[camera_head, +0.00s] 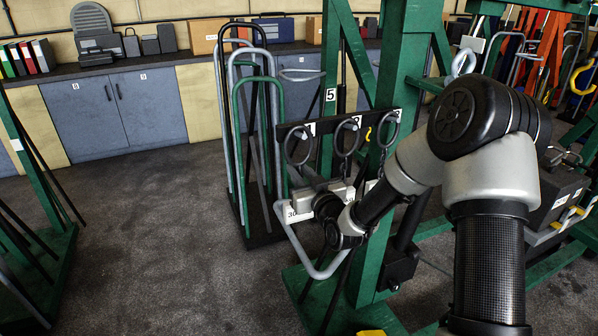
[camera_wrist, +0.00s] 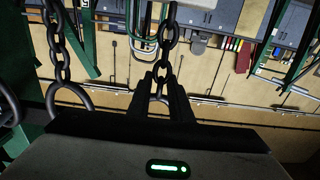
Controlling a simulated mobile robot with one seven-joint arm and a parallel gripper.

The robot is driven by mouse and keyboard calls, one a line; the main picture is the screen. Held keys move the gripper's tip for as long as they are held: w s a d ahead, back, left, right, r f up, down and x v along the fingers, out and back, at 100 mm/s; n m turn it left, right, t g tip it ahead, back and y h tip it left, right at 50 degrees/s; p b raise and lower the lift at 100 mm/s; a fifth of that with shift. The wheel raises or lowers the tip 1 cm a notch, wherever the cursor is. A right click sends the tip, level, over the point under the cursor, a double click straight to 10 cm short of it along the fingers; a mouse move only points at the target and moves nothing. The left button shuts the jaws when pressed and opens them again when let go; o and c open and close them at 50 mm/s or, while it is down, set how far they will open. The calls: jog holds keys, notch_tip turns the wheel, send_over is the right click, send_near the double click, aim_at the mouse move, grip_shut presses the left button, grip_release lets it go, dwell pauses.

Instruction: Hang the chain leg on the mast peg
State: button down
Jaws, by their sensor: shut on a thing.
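Three dark rings show at a black board (camera_head: 318,133) on the green frame: a left ring (camera_head: 297,146), a middle ring (camera_head: 346,137) and a right ring (camera_head: 388,128). Chain hangs below the middle and right ones. My gripper (camera_wrist: 160,80) is shut on a chain leg (camera_wrist: 169,35), near its ring end, in the upside-down wrist view. In the head view my gripper is just below the left ring, its fingertips hard to make out. I cannot tell whether the held ring touches a peg. The green mast (camera_head: 400,60) rises behind; I cannot identify its peg.
A neighbouring chain (camera_wrist: 60,50) hangs close beside my fingers in the wrist view. Tall bent-tube handles (camera_head: 258,110) stand behind on a black base. A grey tube (camera_head: 310,262) angles below my gripper. Open floor (camera_head: 150,230) lies left; blue cabinets (camera_head: 115,110) stand at the back.

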jog(key=c, duration=1.6)
grip_release()
jog(key=shift+r, duration=0.1)
jog(key=shift+o, duration=0.4)
jog(key=shift+f, duration=0.2)
jog(key=p+v, duration=0.6)
jog(key=v, duration=1.1)
jog(key=shift+s+r, duration=0.2)
